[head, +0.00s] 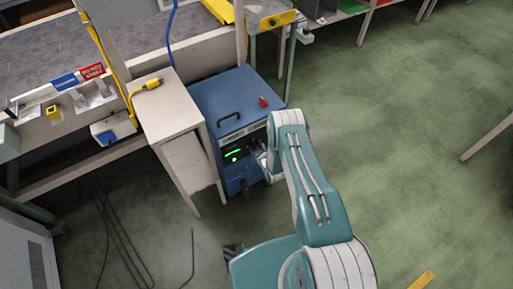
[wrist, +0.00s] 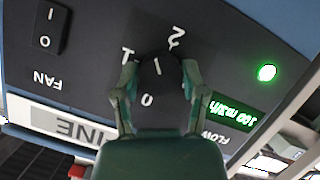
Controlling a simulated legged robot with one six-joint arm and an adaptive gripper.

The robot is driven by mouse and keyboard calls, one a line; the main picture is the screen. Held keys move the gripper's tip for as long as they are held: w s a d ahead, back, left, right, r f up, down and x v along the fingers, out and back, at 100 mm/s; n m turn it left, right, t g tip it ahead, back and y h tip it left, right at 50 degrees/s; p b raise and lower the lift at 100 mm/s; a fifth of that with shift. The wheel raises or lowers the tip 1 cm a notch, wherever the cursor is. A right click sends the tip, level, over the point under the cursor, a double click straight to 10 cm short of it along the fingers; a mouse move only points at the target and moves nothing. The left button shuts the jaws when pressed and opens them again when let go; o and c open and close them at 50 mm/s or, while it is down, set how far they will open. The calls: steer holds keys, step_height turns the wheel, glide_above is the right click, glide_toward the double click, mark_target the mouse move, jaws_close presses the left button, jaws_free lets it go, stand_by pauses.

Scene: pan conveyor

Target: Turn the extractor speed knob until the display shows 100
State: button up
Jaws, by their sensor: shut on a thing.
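The extractor is a blue box (head: 232,97) with a dark control panel; its green display (head: 235,155) is lit. In the wrist view the panel is upside down. The black speed knob (wrist: 158,70) has a white pointer line, with 0, 1 and 2 printed around it. My gripper (wrist: 160,82) is shut on the knob, a finger at each side. The green display (wrist: 229,113) beside the FLOW label shows small digits that look like 100 m3/h, though the middle digit is unclear. In the head view my arm hides the knob.
A FAN rocker switch (wrist: 47,27) and a round green light (wrist: 267,72) are on the panel. A beige cabinet (head: 172,105) stands left of the extractor, close to it. Green floor (head: 400,120) is free at the right.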

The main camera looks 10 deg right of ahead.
steer(key=shift+w+a+r, duration=0.1)
steer(key=shift+r, duration=0.05)
steer(key=o, duration=1.2)
steer(key=shift+c, duration=0.2)
steer(key=shift+s, duration=0.4)
steer(key=v, duration=1.1)
steer(key=shift+s, duration=0.1)
